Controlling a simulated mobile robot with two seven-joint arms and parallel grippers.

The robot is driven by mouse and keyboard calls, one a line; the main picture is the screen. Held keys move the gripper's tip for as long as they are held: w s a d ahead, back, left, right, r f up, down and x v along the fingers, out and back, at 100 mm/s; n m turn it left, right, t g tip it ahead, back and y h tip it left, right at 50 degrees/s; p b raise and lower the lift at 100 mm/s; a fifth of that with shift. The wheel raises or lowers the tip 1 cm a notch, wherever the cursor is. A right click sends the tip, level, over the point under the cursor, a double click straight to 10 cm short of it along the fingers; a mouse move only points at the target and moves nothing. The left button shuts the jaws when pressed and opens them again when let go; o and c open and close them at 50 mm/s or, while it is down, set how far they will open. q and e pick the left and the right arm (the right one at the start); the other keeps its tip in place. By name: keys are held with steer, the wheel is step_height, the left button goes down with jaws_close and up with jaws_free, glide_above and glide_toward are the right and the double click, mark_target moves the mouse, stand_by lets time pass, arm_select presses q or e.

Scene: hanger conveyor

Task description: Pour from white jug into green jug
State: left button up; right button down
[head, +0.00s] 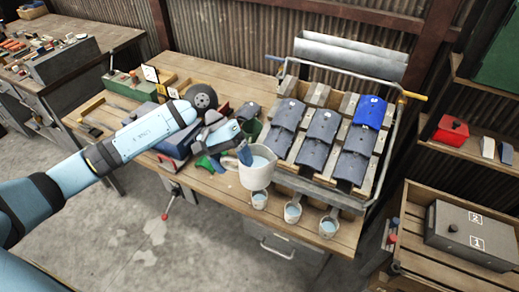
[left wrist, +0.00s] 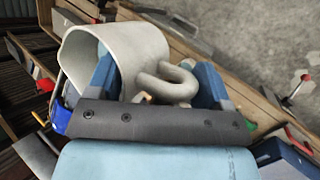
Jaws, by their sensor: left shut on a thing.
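The white jug (head: 256,177) is at the front edge of the workbench, left of the tile rack, with pale bluish liquid inside. It looks close to upright; I cannot tell whether it touches the bench. My left gripper (head: 244,153) is at its upper left side. In the left wrist view, the white jug (left wrist: 140,45) shows its mouth, and its curled handle (left wrist: 170,82) lies between the blue fingers of my left gripper (left wrist: 158,78). A dark green container (head: 253,128), probably the green jug, stands just behind the white jug, partly hidden. My right gripper is not in view.
Three small cups of liquid (head: 292,212) line the bench's front edge. A rack of dark tiles (head: 322,130) with one blue tile (head: 370,112) stands to the right. A black wheel (head: 202,97) and a blue box (head: 172,146) crowd the left side.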

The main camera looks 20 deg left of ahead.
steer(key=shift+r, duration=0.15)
